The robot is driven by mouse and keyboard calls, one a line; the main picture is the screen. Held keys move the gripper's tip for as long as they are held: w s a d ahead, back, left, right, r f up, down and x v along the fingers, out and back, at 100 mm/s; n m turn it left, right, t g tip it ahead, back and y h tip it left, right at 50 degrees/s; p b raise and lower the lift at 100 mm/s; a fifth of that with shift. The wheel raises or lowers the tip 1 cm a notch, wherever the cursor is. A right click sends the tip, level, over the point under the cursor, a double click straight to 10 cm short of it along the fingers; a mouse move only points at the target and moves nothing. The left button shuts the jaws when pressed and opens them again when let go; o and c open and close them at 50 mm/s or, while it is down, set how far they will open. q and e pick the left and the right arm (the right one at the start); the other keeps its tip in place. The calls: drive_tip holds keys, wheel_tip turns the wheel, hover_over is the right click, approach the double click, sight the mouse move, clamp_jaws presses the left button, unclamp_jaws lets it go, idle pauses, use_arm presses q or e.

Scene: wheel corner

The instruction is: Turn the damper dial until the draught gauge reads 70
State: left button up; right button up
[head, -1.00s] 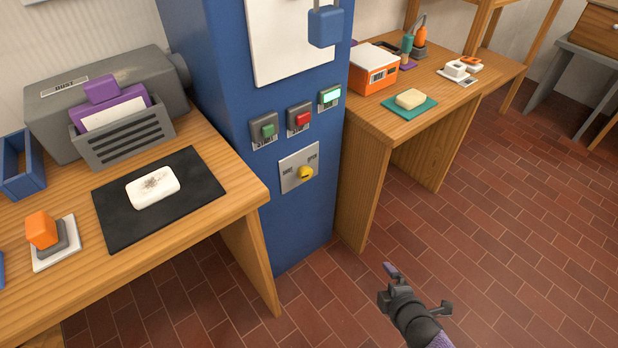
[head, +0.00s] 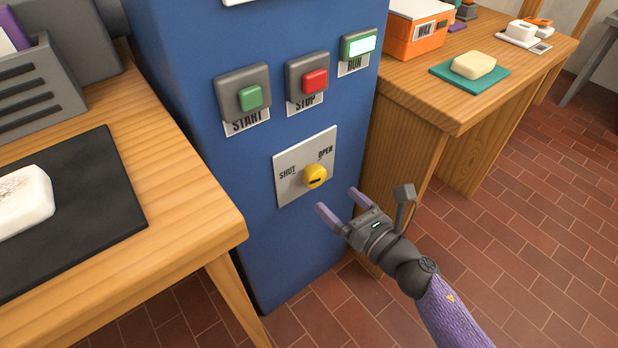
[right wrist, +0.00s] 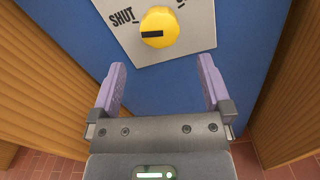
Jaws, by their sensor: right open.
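The damper dial (head: 316,175) is a yellow knob with a dark slot, on a grey plate (head: 291,180) marked SHUT and OPEN on the blue cabinet's front. In the right wrist view the dial (right wrist: 159,27) shows above my fingertips, its dark mark lying level and toward the SHUT side. My right gripper (head: 341,200) is open and empty, just below and right of the dial, apart from it. In the right wrist view its two purple fingers (right wrist: 161,75) point at the plate. My left gripper is not in view. No draught gauge can be made out.
Above the dial are a green START button (head: 250,98), a red STOP button (head: 315,81) and a lit RUN lamp (head: 361,45). Wooden benches stand left (head: 190,210) and right (head: 430,100) of the cabinet. Open floor lies at the lower right.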

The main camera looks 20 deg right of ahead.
sight(318, 181)
drive_tip(key=b+x, duration=0.1)
drive_tip(key=x, duration=0.5)
drive_tip(key=shift+w+f, duration=0.1)
drive_tip(key=shift+w, duration=0.2)
drive_tip(key=shift+w+a, duration=0.15)
drive_tip(key=shift+w, duration=0.15)
drive_tip(key=c, duration=1.3)
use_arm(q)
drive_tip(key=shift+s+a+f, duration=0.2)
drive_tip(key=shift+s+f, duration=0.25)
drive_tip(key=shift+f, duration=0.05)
use_arm(e)
drive_tip(key=shift+o, duration=0.2)
